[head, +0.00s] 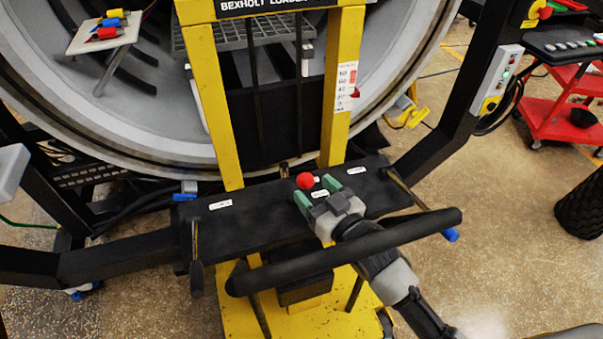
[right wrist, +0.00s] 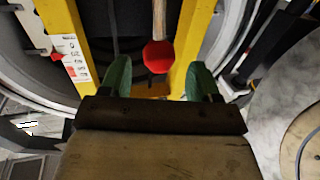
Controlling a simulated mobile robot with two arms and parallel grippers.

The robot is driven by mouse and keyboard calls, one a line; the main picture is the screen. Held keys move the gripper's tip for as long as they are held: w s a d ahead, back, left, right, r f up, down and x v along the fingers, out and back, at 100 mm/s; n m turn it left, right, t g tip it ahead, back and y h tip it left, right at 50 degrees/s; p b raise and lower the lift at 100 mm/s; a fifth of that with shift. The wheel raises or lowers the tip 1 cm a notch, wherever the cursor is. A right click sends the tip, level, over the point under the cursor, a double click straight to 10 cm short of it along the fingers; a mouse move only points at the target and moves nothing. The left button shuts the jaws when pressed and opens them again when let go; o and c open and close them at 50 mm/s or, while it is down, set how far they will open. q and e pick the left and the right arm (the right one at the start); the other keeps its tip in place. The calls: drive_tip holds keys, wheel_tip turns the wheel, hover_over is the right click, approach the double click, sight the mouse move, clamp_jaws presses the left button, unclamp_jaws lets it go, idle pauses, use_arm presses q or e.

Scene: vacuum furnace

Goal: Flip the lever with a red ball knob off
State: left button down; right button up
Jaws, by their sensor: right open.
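The lever's red ball knob (head: 305,181) stands over the black control panel (head: 255,210) of the yellow loader. In the right wrist view, the knob (right wrist: 158,56) hangs from a tan stem, between and just beyond my fingertips. My right gripper (head: 316,191) is open and empty, with its green fingers pointing at the knob. The fingers also show in the right wrist view (right wrist: 160,78), one on each side of the knob, with gaps and no visible contact. The stem is mostly hidden in the head view. I do not see my left gripper.
A thick black push bar (head: 345,250) crosses in front of the panel, under my right arm. A blue-tipped lever (head: 450,234) is at the right, and a dark lever (head: 196,270) at the left. The yellow mast (head: 342,90) rises behind. A red cart (head: 560,115) stands far right.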

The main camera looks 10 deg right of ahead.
sight(302, 177)
drive_tip(key=x, duration=0.5)
drive_tip(key=shift+w, duration=0.2)
